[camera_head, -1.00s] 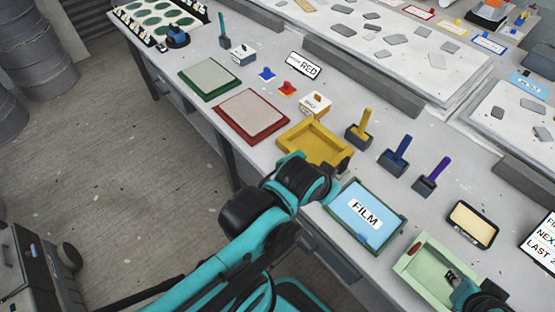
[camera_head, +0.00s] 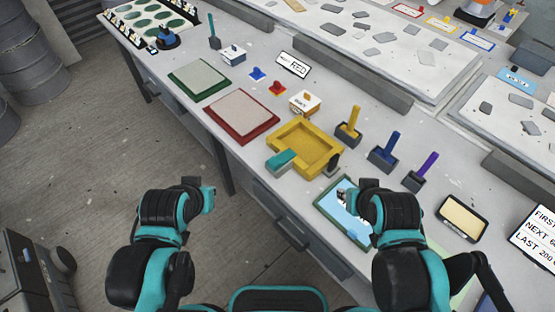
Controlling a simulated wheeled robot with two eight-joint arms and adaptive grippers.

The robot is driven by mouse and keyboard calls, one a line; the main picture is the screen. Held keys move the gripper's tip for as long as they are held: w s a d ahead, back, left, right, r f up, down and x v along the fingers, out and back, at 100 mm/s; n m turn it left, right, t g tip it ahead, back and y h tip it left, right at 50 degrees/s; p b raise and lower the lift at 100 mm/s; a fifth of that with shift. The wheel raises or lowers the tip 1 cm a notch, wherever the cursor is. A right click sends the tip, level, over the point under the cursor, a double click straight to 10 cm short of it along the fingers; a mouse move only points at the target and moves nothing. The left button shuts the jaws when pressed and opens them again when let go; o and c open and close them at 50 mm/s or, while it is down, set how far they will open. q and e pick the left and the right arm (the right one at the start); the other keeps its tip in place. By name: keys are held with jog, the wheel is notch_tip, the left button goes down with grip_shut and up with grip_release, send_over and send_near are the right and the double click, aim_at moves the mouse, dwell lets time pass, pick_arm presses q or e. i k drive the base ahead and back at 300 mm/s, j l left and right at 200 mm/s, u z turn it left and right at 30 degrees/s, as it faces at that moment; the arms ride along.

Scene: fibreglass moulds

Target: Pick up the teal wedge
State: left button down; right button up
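The teal wedge (camera_head: 281,160) lies at the near left corner of the yellow mould tray (camera_head: 312,140), by its rim. I cannot tell whether it rests on the rim or on the bench beside it. My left gripper (camera_head: 208,194) is in front of the bench edge, left of and below the wedge in the picture, apart from it. Its fingers are too small and dark to read. My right gripper (camera_head: 343,194) is over the blue film tray (camera_head: 327,208), right of the wedge. My arm hides most of its fingers.
A small black upright object (camera_head: 333,163) stands at the yellow tray's near right corner. A red-framed panel (camera_head: 241,112) and a green-framed panel (camera_head: 198,80) lie farther left. Several coloured-handled tools in dark blocks (camera_head: 384,155) stand to the right. Open floor lies left of the bench.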

aim_at(275, 163)
jog(key=i+j+z, duration=0.25)
jog(key=j+z, duration=0.2)
jog(key=i+j+z, duration=0.25)
jog(key=j, duration=0.2)
jog(key=j+z, duration=0.25)
